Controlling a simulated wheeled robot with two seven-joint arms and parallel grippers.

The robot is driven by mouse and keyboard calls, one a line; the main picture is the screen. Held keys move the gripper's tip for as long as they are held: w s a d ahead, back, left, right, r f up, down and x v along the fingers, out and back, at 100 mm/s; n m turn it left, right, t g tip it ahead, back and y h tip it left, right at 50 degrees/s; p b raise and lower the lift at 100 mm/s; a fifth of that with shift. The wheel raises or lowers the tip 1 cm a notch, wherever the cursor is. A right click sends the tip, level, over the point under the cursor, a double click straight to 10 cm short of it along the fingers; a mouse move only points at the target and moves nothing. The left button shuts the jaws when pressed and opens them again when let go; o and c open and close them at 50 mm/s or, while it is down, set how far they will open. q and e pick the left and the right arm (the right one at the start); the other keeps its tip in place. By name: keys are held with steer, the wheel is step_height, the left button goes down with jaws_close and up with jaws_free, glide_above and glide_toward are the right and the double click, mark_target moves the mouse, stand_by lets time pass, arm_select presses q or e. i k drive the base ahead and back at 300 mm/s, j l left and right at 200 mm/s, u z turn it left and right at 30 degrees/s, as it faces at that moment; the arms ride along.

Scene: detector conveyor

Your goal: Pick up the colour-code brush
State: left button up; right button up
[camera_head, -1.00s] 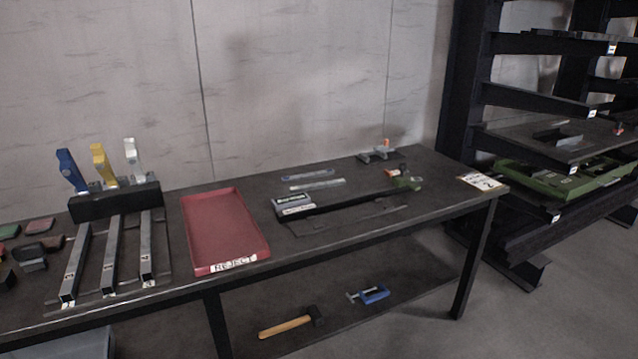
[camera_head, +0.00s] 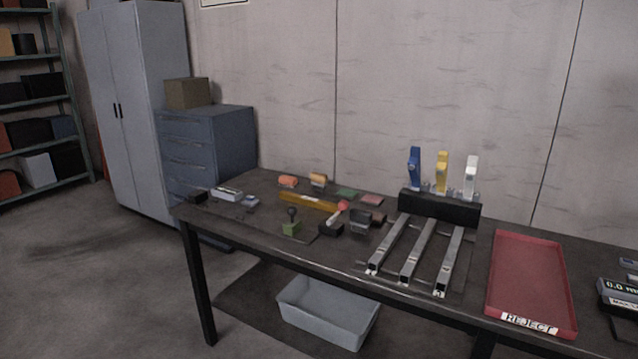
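Three upright tools stand in a black rack (camera_head: 438,207) at the back of the dark table: a blue one (camera_head: 414,167), a yellow one (camera_head: 441,172) and a white one (camera_head: 470,178). They may be brushes, but I cannot tell at this size. An item with a red round end (camera_head: 342,205) lies among small items at the left. I cannot tell which thing is the colour-code brush. Neither of my grippers is in view.
Three numbered metal square tubes (camera_head: 417,249) lie before the rack. A red REJECT tray (camera_head: 528,275) is to their right. A yellow bar (camera_head: 308,201) lies at the left. A grey bin (camera_head: 325,312) sits under the table. A blue drawer cabinet (camera_head: 205,145) stands behind left.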

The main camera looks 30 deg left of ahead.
mark_target(319, 182)
steer(key=j+z, duration=0.1)
steer(key=j, duration=0.65)
steer(key=j+z, duration=0.1)
steer(key=j, duration=0.65)
steer(key=j+z, duration=0.1)
steer(key=j, duration=0.65)
steer(key=k+j+z, duration=0.1)
steer(key=j, duration=0.65)
steer(key=k+j+z, duration=0.1)
steer(key=j, duration=0.65)
